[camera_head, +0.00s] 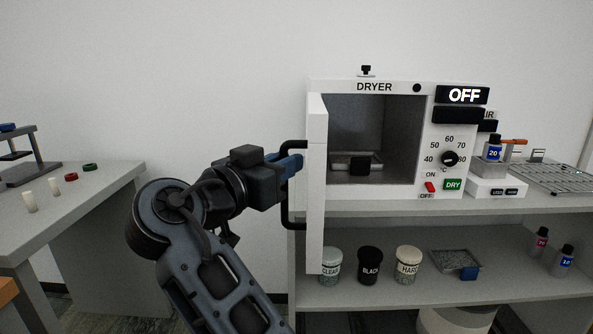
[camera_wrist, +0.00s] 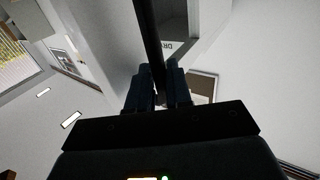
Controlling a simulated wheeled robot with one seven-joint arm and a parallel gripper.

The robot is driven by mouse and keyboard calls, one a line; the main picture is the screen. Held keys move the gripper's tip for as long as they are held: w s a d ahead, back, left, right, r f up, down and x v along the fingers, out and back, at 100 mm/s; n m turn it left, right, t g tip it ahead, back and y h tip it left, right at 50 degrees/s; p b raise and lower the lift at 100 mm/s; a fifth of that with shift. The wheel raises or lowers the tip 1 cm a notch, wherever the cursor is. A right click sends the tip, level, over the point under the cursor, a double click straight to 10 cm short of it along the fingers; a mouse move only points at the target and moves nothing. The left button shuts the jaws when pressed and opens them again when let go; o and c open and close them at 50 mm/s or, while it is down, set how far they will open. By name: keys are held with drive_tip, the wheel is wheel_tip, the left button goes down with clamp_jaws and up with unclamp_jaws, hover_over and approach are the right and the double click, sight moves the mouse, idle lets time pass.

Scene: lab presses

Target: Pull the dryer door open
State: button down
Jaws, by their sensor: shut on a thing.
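The white dryer (camera_head: 375,87) stands on the shelf unit with its chamber uncovered. Its door (camera_head: 316,190) is swung wide open and shows nearly edge-on at the left of the chamber. A black bar handle (camera_head: 286,214) is on the door's left side. My gripper (camera_head: 297,163) comes from the left and is shut on the handle. In the wrist view the handle (camera_wrist: 149,30) runs down between the two fingers of my gripper (camera_wrist: 160,88). A tray with a dark block (camera_head: 360,166) lies inside the chamber. The dryer's display reads OFF.
Jars (camera_head: 370,265), a small tray (camera_head: 454,264) and small bottles (camera_head: 564,262) stand on the lower shelf. The open door hangs in front of that shelf's left end. A grey table (camera_head: 90,190) stands at the left, with a floor gap between.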

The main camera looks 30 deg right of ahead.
drive_tip(key=shift+w+d+r, duration=0.1)
drive_tip(key=shift+w+d, duration=0.1)
drive_tip(key=shift+d, duration=0.1)
drive_tip(key=c, duration=1.3)
unclamp_jaws()
drive_tip(key=shift+d, duration=0.1)
drive_tip(key=shift+o, duration=0.3)
drive_tip(key=v, duration=0.8)
drive_tip(key=shift+b, duration=0.35)
drive_tip(key=shift+w, duration=0.1)
